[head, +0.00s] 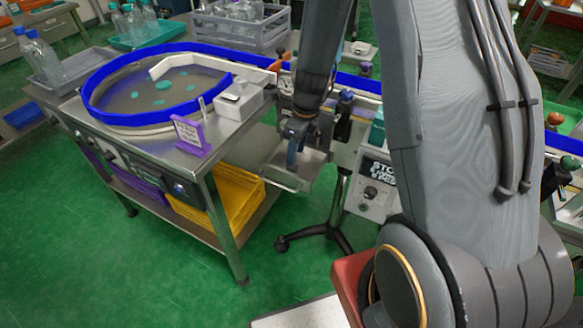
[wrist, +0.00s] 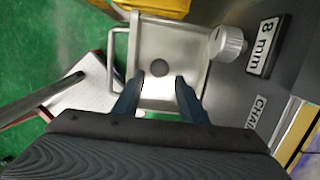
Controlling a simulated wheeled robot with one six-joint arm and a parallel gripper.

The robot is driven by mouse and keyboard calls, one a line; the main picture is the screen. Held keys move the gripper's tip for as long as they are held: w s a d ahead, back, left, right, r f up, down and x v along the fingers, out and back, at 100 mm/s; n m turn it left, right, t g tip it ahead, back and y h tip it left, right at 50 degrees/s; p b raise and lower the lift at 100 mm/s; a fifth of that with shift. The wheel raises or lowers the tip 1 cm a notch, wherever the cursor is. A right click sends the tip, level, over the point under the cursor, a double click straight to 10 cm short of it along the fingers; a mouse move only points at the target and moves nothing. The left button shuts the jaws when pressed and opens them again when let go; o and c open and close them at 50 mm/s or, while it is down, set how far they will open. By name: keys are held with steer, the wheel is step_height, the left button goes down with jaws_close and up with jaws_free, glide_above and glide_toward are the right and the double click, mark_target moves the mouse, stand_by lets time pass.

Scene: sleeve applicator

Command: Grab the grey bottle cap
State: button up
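A small dark grey disc, which looks like the grey bottle cap (wrist: 160,67), lies in a shallow metal tray (wrist: 186,62) in the wrist view. My gripper (wrist: 160,82) is open, its two blue fingers apart, with the cap just beyond and between the fingertips. Nothing is between the fingers. In the head view my gripper (head: 292,158) points down over the metal tray (head: 285,180) at the table's right end. The cap cannot be made out there. The height of the fingertips above the tray is hard to tell.
A ribbed grey knob (wrist: 228,43) and an "8 mm" plate (wrist: 263,47) are right of the tray. A metal handle (wrist: 112,60) is on its left. A blue-rimmed round table (head: 95,118) holds several teal caps. A control box (head: 372,187) stands to the right.

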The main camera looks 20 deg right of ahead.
mark_target(292, 168)
steer(key=shift+w+a+f, duration=0.1)
steer(key=shift+a+f, duration=0.05)
steer(key=shift+f, duration=0.75)
steer(key=shift+w+a+f, duration=0.1)
steer(key=shift+w+f, duration=0.05)
steer(key=shift+f, duration=0.8)
steer(key=shift+w+a+f, duration=0.1)
steer(key=shift+a+f, duration=0.05)
steer(key=shift+f, duration=0.75)
steer(key=c, duration=0.8)
